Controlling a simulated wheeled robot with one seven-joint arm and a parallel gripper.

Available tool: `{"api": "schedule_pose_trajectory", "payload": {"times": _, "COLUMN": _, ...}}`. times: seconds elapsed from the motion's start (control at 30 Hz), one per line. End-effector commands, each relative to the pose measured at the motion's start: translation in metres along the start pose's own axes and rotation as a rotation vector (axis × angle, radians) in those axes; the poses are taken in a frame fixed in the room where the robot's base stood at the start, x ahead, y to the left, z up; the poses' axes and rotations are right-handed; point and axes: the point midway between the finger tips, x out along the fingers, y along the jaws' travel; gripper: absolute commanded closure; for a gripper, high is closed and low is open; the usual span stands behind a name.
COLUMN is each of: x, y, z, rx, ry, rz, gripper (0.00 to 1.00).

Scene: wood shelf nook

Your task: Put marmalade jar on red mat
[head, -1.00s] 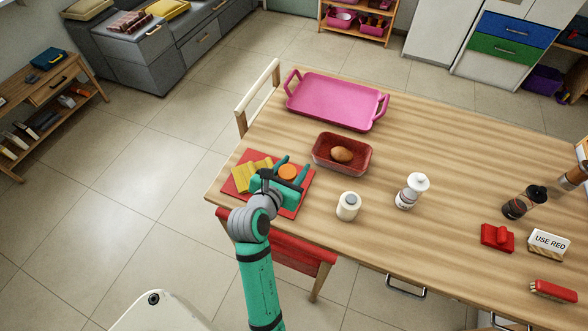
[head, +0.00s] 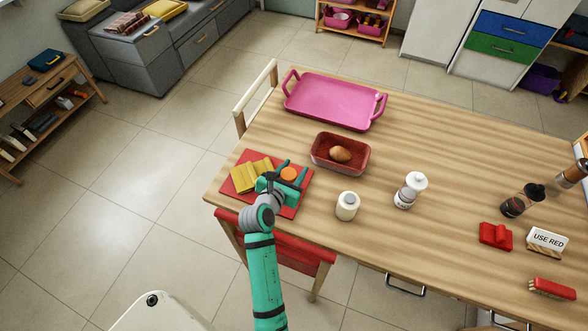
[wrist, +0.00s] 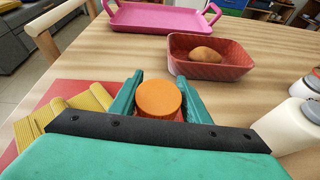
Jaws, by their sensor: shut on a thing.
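The marmalade jar shows as a round orange lid (head: 289,174) over the red mat (head: 294,208) at the table's left end. In the wrist view the jar (wrist: 159,98) stands upright between the two green fingers of my gripper (head: 292,168), which is shut on it. The gripper hides the jar's lower part, so I cannot tell whether its base touches the mat. A folded yellow cloth (head: 252,177) lies on the mat left of the jar.
A dark red dish (head: 322,160) with a brown, potato-like item (head: 340,154) is just beyond the mat. A pink tray (head: 330,98) lies at the back. A white bottle (head: 347,206) and a white shaker (head: 409,190) stand to the right. Bare wood lies between them.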

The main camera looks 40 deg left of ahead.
Motion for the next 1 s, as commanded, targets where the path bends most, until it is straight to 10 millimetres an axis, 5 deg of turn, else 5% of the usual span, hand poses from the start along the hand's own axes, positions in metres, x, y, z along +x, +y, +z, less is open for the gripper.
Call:
{"api": "schedule_pose_trajectory", "payload": {"times": 0.17, "x": 0.001, "y": 0.000, "z": -0.001, "rx": 0.000, "ry": 0.000, "rz": 0.000, "gripper": 0.99}}
{"api": "schedule_pose_trajectory", "payload": {"times": 0.2, "x": 0.001, "y": 0.000, "z": -0.002, "rx": 0.000, "ry": 0.001, "rz": -0.001, "gripper": 0.53}}
{"api": "schedule_pose_trajectory", "payload": {"times": 0.27, "x": 0.001, "y": 0.000, "z": -0.002, "rx": 0.000, "ry": 0.001, "rz": -0.001, "gripper": 0.38}}
{"api": "schedule_pose_trajectory", "payload": {"times": 0.67, "x": -0.004, "y": 0.000, "z": 0.000, "rx": 0.000, "ry": 0.001, "rz": 0.000, "gripper": 0.38}}
{"api": "schedule_pose_trajectory", "payload": {"times": 1.0, "x": -0.063, "y": 0.000, "z": -0.001, "rx": 0.000, "ry": 0.003, "rz": 0.002, "gripper": 0.38}}
